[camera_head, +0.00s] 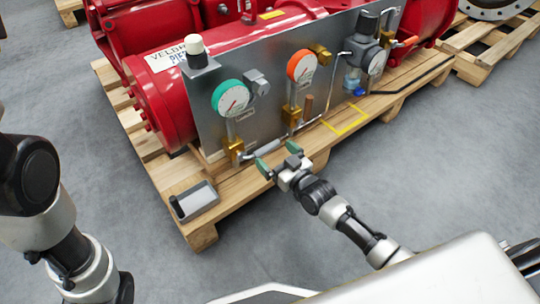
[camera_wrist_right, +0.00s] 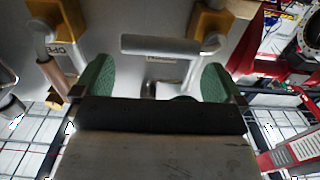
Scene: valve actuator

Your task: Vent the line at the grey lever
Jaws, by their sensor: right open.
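The grey lever (camera_head: 264,149) is a short grey bar low on the grey panel (camera_head: 207,115). It lies roughly level beside the left brass valve (camera_head: 234,149), under the green-rimmed gauge (camera_head: 231,98). In the right wrist view the lever (camera_wrist_right: 172,45) spans much of the gap between the green finger pads, beyond the fingertips. My right gripper (camera_head: 278,158) is open and empty, just in front of the lever and apart from it as far as I can tell. My left arm shows at the left edge; its gripper is out of view.
An orange-rimmed gauge (camera_head: 301,66) with a brass valve (camera_head: 291,113) and a copper-coloured lever (camera_head: 307,105) is to the right. A grey tray (camera_head: 204,201) sits on the wooden pallet's (camera_head: 166,176) near corner. Red machinery (camera_head: 161,93) stands behind the panel.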

